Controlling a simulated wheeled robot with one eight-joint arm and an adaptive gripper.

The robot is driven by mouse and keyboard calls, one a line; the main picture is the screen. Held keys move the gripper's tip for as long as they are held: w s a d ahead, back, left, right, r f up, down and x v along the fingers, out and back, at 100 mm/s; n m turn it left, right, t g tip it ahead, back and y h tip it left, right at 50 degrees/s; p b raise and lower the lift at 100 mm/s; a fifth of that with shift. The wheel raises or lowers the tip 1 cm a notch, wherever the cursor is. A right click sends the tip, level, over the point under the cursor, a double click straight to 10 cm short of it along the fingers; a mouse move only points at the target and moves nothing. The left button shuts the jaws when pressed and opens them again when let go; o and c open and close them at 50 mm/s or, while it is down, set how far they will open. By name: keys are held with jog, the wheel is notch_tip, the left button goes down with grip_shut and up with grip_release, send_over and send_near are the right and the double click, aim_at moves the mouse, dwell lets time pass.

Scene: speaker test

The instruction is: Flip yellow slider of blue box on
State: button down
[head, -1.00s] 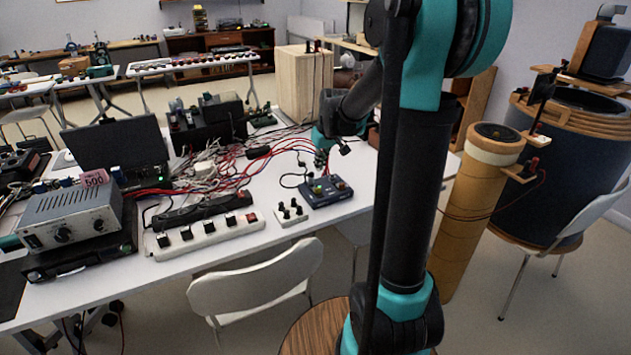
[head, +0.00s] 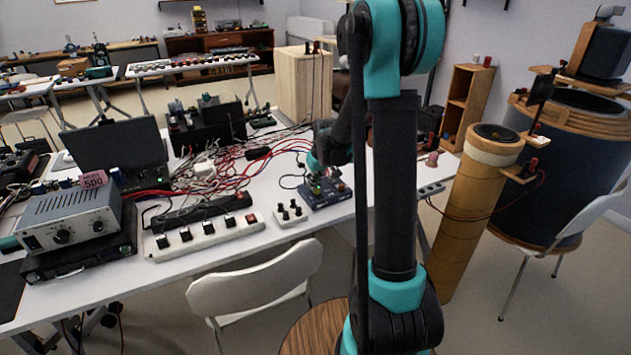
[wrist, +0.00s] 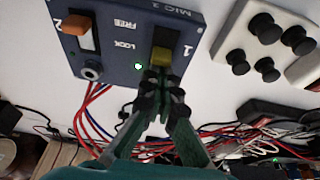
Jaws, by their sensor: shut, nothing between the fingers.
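The blue box (head: 328,200) lies on the white table in the head view, partly covered by my gripper. It fills the upper left of the wrist view (wrist: 118,58), with upside-down lettering, a small lit light and a round socket. The yellow slider (wrist: 161,56) sits in a dark slot by the mark "1". An orange slider (wrist: 78,34) sits by the mark "2". My gripper (wrist: 158,88) is shut and empty, its tips right at the yellow slider's near edge. I cannot tell whether they touch it. In the head view my gripper (head: 318,182) is over the box.
A white block with black knobs (wrist: 262,40) stands beside the box. A white power strip (head: 205,233) lies further left. Red and black cables (head: 235,175) spread behind the box.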

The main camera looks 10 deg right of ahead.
jog(key=shift+s+d, duration=0.2)
jog(key=shift+s, duration=0.4)
jog(key=shift+s+d, duration=0.2)
jog(key=shift+s, duration=0.4)
